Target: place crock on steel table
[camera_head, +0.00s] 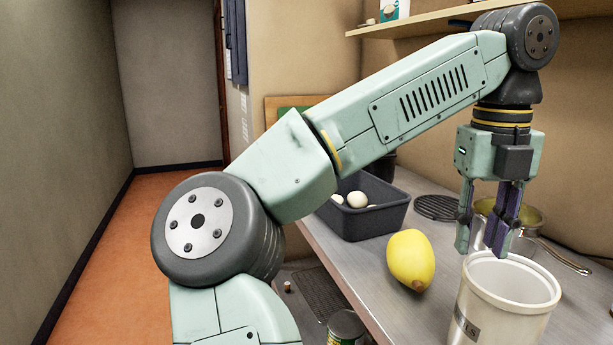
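The crock (498,314) is a whitish, open-topped pot with a dark label, at the lower right. It stands upright; its base is cut off by the picture's edge, so I cannot tell what it rests on. The steel table (362,262) is the grey metal surface running along the wall. My gripper (490,240) points down just above the crock's far rim. Its fingers look apart with a gap between them. I see nothing held, and I cannot tell whether a finger touches the rim.
A yellow fruit (410,260) lies on the table left of the crock. A dark bin (374,221) with white round items stands behind it. A metal pan (532,222) sits behind my gripper, its handle reaching right. A can (346,330) is low, beside the table.

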